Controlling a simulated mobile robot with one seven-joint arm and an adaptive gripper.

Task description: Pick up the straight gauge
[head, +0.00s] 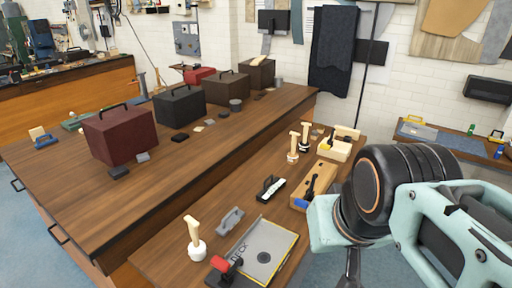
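I cannot tell for certain which object is the straight gauge. On the front bench (165,262) lie several small tools: a grey tool (230,220), a black and white tool (270,188), and a wooden block with a dark tool on it (313,186). None of these is touched by my arm in the head view. My pale green arm fills the right side. A dark part that seems to be my gripper (350,270) shows at the bottom edge beside the bench; its fingertips are cut off, so its opening is hidden.
A grey plate with a yellow edge (262,252) and a red-handled tool (226,268) lie at the bench front. White-based wooden-handled tools stand near, one at front left (195,240). A pale box (334,150) sits behind. The longer bench holds several cases, including a maroon one (120,135).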

